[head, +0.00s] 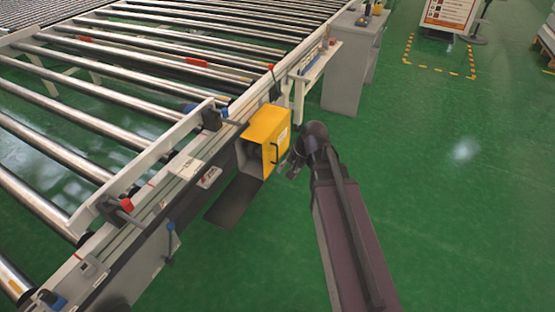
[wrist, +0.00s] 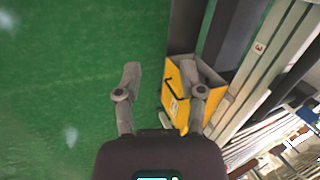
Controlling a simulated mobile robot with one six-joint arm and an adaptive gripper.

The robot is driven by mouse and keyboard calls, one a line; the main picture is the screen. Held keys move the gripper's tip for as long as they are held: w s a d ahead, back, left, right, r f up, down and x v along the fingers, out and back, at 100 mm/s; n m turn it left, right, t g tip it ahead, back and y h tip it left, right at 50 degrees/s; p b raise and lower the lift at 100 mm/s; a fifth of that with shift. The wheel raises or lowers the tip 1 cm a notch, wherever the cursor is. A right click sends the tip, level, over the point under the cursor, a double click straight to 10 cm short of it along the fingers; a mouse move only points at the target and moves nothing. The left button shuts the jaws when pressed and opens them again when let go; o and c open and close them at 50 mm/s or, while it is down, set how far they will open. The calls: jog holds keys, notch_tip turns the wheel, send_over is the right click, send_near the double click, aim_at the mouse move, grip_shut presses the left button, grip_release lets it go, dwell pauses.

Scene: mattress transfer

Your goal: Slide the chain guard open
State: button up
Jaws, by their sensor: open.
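The chain guard (head: 268,136) is a yellow box on the side of the roller conveyor, with a black handle on its outer face. In the wrist view the yellow guard (wrist: 187,74) is right of centre, its black handle (wrist: 172,90) beside the right finger. One end of the box looks open, with a dark inside. My gripper (head: 292,168) is just right of the guard in the head view. I cannot tell whether a finger touches the guard.
The roller conveyor (head: 130,62) fills the left side. A dark flat plate (head: 234,203) juts out below the guard. A grey cabinet (head: 350,70) stands beyond the guard, and a sign board (head: 450,16) stands farther back. The green floor (head: 460,210) on the right is clear.

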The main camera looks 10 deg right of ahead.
jog(key=w+d+f+m+t+y+b, duration=0.35)
jog(key=w+f+m+b, duration=0.55)
jog(key=b, duration=0.6)
jog(key=w+d+f+m+t+y+b, duration=0.2)
jog(key=w+f+m+t+y+b, duration=0.3)
jog(key=w+f+b, duration=0.9)
jog(key=w+d+f+m+t+b, duration=0.1)
jog(key=w+d+m+t+b, duration=0.2)
jog(key=d+m+b, duration=0.3)
jog(key=m+b, duration=0.2)
jog(key=b, duration=0.3)
jog(key=shift+w+d+f, duration=0.2)
jog(key=shift+w+f, duration=0.15)
jog(key=shift+f, duration=0.05)
jog(key=shift+h, duration=0.25)
send_over(277, 162)
jog(key=shift+w+d, duration=0.1)
jog(key=shift+w, duration=0.2)
grip_shut()
